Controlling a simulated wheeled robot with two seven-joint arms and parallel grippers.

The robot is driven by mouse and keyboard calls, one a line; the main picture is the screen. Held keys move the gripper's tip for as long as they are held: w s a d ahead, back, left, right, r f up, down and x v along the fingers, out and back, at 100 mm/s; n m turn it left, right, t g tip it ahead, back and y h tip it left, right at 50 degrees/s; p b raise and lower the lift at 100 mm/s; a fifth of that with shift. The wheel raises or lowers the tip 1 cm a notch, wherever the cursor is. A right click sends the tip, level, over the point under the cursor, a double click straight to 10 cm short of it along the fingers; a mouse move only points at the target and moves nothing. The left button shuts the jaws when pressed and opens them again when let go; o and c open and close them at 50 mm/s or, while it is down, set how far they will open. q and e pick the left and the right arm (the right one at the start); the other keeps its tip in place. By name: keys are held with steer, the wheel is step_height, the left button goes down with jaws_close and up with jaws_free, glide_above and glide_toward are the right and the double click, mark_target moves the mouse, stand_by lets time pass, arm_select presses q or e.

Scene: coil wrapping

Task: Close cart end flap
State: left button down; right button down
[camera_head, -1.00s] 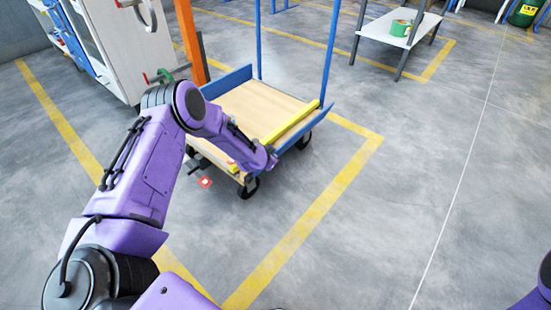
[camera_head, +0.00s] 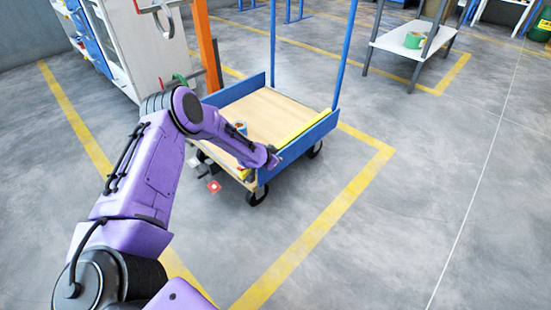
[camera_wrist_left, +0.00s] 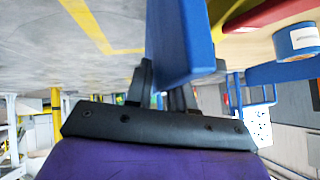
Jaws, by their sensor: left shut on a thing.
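The cart (camera_head: 262,108) has a wood deck and blue end boards. Its near end flap (camera_head: 306,144) is a blue board standing upright, or nearly so, along the deck's near right edge. My left gripper (camera_head: 275,158) is at the left part of this flap, mostly hidden by my wrist. In the left wrist view, the blue flap (camera_wrist_left: 182,38) runs between the two dark fingers of the left gripper (camera_wrist_left: 182,72), which are shut on it. My right gripper is out of view.
A yellow bar (camera_head: 300,128) lies on the deck just inside the flap. A blue roll (camera_head: 241,127) sits on the deck and shows in the wrist view (camera_wrist_left: 297,40). An orange post (camera_head: 206,45) stands behind the cart. Floor to the right is clear.

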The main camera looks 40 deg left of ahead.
arm_select(q)
steer(key=shift+a, duration=0.45)
steer(key=c, duration=1.2)
jaws_free()
steer(key=shift+f, duration=0.1)
steer(key=shift+d, duration=0.25)
steer(key=p+v, duration=0.5)
steer(key=v, duration=0.5)
steer(key=shift+s, duration=0.15)
